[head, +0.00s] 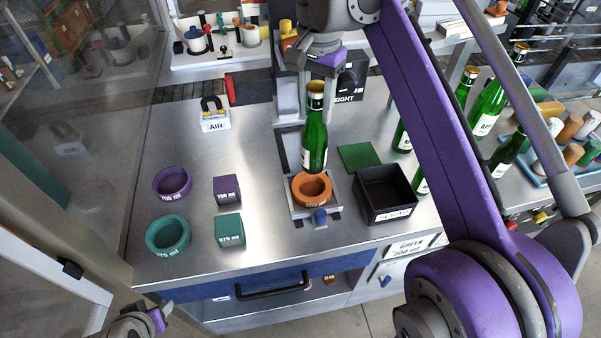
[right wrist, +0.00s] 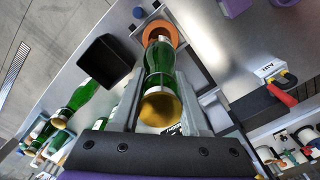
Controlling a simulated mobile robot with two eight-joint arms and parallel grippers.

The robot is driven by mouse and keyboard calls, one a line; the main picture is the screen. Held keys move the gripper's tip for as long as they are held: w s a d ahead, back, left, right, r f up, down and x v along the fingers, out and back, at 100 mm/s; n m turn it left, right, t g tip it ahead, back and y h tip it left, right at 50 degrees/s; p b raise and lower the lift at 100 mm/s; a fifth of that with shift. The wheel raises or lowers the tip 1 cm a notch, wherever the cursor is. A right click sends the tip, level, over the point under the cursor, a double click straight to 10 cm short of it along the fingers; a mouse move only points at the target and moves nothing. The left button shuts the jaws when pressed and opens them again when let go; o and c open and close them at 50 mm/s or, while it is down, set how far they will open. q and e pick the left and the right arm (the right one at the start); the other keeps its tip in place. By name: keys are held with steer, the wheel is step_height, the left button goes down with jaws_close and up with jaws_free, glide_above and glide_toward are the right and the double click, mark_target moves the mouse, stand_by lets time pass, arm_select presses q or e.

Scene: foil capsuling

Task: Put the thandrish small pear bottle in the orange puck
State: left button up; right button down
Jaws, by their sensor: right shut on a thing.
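The green small pear bottle (head: 314,143) with a gold foil top hangs upright from my right gripper (head: 317,84), which is shut on it near the top. The right wrist view shows the bottle (right wrist: 160,75) between the two fingers of the gripper (right wrist: 160,103), gold top towards the camera. The orange puck (head: 311,199) sits on a metal plate at the middle front of the bench. The bottle's base looks just above the puck's rear rim, and the hole shows in front of it. The wrist view shows the puck (right wrist: 160,25) beyond the bottle's base. Part of my left gripper (head: 145,321) shows bottom left, fingers unclear.
A black bin (head: 384,190) stands close right of the puck, with a green square (head: 358,156) behind. Purple (head: 172,182) and teal (head: 168,234) pucks and matching blocks lie left. More green bottles (head: 489,108) stand right. The bench between puck and blocks is clear.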

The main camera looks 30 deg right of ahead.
mark_target(316, 130)
steer(key=shift+w+f, duration=0.1)
steer(key=shift+w, duration=0.05)
steer(key=f, duration=0.5)
steer(key=shift+s+f+b, duration=0.25)
steer(key=shift+f+b, duration=0.05)
steer(key=shift+w+f, duration=0.15)
steer(key=shift+f, duration=1.95)
steer(key=shift+c, duration=2.1)
jaws_free()
step_height(316, 130, up, 12)
steer(key=shift+r+p, duration=0.1)
steer(key=shift+p, duration=0.45)
